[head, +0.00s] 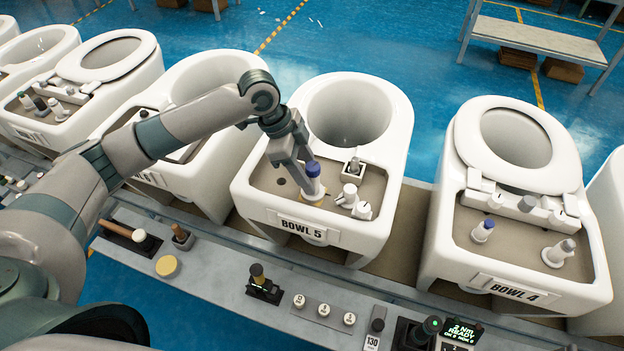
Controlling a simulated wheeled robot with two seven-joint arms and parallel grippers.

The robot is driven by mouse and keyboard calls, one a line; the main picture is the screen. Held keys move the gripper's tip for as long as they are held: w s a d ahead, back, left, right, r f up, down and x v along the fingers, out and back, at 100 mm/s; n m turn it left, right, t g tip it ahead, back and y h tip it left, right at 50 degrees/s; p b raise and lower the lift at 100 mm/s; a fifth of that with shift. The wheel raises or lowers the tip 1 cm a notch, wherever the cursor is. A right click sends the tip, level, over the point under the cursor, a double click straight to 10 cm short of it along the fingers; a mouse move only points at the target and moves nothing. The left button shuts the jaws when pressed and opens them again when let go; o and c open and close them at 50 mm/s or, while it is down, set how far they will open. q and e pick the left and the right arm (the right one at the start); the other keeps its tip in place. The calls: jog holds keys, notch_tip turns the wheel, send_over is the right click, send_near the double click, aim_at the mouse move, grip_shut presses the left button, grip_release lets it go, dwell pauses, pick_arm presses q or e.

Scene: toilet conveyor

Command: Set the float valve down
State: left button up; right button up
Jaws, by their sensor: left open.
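The float valve, which looks to be the white part with a blue cap (313,189), stands upright on the beige rear deck of the Bowl 5 toilet (262,208), left of its middle. My left gripper (303,178) points down at it from above and behind. Its fingers are open and close beside the cap. I cannot tell whether a finger touches it. The base of the valve rests at the deck. My right gripper is not in view.
On the same deck are a dark-topped square fitting (353,170) and white fittings (349,196) to the right. The Bowl 4 toilet (440,240) stands to the right. A grey ledge (215,268) in front carries a hammer-like tool (125,233), buttons and a green-lit display (462,330).

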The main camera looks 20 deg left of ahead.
pick_arm(q)
jog(key=b+v, duration=0.1)
jog(key=v, duration=0.8)
jog(key=shift+r+b, duration=0.15)
jog(key=shift+b, duration=0.2)
